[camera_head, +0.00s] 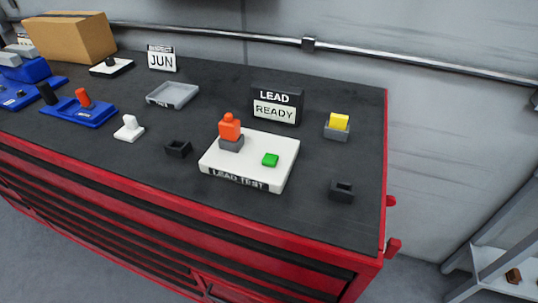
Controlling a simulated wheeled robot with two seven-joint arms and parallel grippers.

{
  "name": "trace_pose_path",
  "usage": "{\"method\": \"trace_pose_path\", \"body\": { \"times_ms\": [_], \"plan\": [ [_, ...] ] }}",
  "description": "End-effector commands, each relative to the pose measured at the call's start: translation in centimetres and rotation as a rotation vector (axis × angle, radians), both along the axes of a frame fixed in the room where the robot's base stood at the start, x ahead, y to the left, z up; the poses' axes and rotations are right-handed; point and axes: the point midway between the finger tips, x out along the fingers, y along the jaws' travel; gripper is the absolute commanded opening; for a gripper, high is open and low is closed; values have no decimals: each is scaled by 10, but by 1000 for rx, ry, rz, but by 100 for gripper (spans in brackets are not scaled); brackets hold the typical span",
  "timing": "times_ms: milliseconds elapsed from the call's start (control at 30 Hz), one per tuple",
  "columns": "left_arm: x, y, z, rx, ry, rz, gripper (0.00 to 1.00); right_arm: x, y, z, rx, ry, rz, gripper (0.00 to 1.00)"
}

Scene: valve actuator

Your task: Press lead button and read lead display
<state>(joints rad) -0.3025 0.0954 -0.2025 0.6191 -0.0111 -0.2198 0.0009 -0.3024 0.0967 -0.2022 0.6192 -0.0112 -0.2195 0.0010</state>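A white lead test block (215,168), labelled "LEAD TEST", sits on the dark top of the red cabinet. A small green button (270,160) is on its right part. An orange piece (230,128) stands upright in a grey holder (231,144) on its left part. The black lead display (277,96) stands behind the block, with "LEAD" on top and "READY" on its light screen (274,111). Neither of my grippers is in view.
A yellow block in a grey holder (337,128) and a black socket (342,191) are to the right. Another black socket (178,149), a white piece (129,129), a grey tray (172,95), a "JUN" sign (161,60), blue fixtures (78,113) and a cardboard box (70,38) are left.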

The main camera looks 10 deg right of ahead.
Motion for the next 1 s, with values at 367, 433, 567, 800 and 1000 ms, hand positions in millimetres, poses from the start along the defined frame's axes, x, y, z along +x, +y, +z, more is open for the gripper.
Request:
{"method": "trace_pose_path", "body": {
  "times_ms": [367, 433, 567, 800, 1000],
  "plan": [
    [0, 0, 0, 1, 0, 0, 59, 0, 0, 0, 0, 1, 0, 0],
    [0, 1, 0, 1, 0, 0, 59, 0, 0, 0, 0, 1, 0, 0],
    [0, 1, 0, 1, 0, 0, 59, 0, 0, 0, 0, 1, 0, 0],
    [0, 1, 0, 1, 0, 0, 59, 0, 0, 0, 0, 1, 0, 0],
    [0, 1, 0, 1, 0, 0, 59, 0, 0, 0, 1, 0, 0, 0]
  ]
}}
